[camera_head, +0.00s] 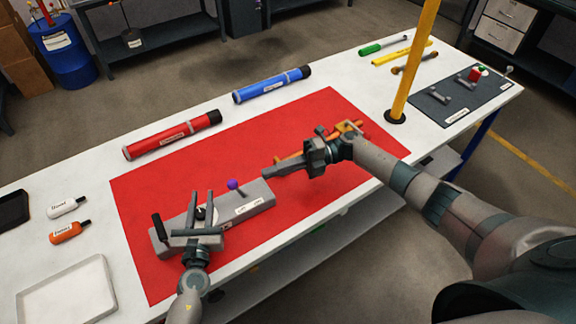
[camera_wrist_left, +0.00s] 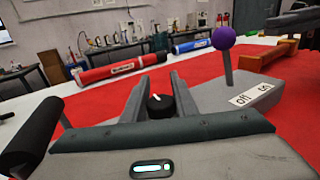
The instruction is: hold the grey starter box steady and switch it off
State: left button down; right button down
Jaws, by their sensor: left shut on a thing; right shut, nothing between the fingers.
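The grey starter box (camera_head: 262,197) lies on the red mat and also shows in the left wrist view (camera_wrist_left: 275,160). It carries a lever with a purple ball (camera_head: 232,184), beside "off" and "on" labels (camera_wrist_left: 252,94). The lever leans a little to the left in the head view; its exact setting is unclear. A black knob (camera_wrist_left: 160,106) with a white mark is on the box. My left gripper (camera_head: 203,197) is shut on the knob, its fingers on either side. My right gripper (camera_head: 267,173) is shut and empty, its tip just right of the ball, apparently apart from it.
A black handle (camera_head: 160,228) stands at the box's left end. An orange part (camera_head: 347,128) lies behind my right gripper. Red (camera_head: 172,136) and blue (camera_head: 272,85) tubes lie along the far side. A yellow post (camera_head: 412,62) stands at right.

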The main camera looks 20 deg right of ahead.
jog(key=a, duration=0.6)
jog(key=shift+a+f, duration=0.2)
jog(key=shift+a, duration=0.1)
jog(key=shift+s+a+h, duration=0.15)
jog(key=shift+a+h, duration=0.25)
jog(key=shift+a, duration=0.6)
pick_arm(q)
jog(key=shift+d, duration=0.15)
pick_arm(e)
jog(key=shift+a+r, duration=0.1)
pick_arm(q)
jog(key=shift+s+d, duration=0.1)
pick_arm(e)
jog(key=shift+s+a, duration=0.1)
jog(key=shift+s, duration=0.05)
pick_arm(q)
jog(key=shift+a, duration=0.3)
pick_arm(e)
jog(key=d+r, duration=0.2)
jog(key=d, duration=1.2)
jog(key=shift+w+d+r, duration=0.3)
jog(key=shift+d, duration=0.05)
